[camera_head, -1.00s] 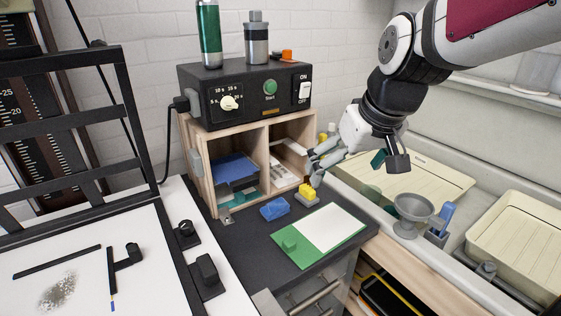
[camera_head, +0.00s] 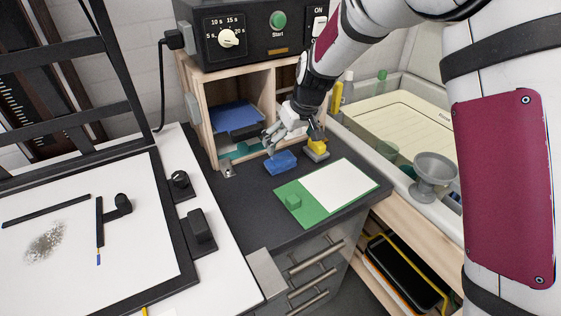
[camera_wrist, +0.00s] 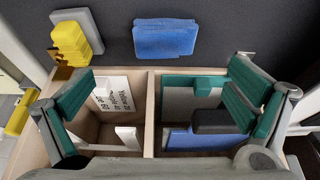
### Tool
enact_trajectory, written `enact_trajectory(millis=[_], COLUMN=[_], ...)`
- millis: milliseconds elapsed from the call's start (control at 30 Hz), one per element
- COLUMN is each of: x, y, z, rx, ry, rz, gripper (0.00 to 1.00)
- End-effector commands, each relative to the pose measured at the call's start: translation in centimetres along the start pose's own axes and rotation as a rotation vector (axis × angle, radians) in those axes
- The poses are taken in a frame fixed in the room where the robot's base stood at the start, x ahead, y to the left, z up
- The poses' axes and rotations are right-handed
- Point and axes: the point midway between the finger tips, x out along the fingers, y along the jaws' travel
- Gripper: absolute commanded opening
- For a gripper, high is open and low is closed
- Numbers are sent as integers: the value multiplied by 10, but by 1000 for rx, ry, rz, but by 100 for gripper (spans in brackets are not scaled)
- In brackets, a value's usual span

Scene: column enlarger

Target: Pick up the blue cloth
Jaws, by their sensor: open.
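The blue cloth (camera_head: 281,162) is a small, thick folded pad lying flat on the dark counter, in front of the wooden cubby. In the wrist view the blue cloth (camera_wrist: 165,38) shows whole at the top middle, with nothing on it. My gripper (camera_head: 287,138) is open and empty, just behind and above the cloth near the cubby's front edge. In the wrist view its teal-padded fingers stand wide apart left and right, with the cloth beyond the space between them. Whether a finger touches anything cannot be told.
A yellow block on a grey base (camera_head: 316,150) stands close to the right of the cloth. A green mat with a white sheet (camera_head: 340,185) lies in front. The wooden cubby (camera_wrist: 151,110) has two compartments holding papers and dark blocks. A timer box (camera_head: 250,38) sits on top.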

Motion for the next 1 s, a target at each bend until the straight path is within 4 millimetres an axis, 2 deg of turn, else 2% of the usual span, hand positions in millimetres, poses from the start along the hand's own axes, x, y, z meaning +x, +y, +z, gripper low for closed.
enact_trajectory(millis=[33,200,467,800,1000], x=[11,37,54,96,100], y=[-1,0,-2,-8,-8], z=[1,0,1,1,0], rx=[0,1,2,2,2], ry=[-4,-1,-2,-1,0], rz=[-1,0,-1,0,0], gripper=[98,98,98,98,98])
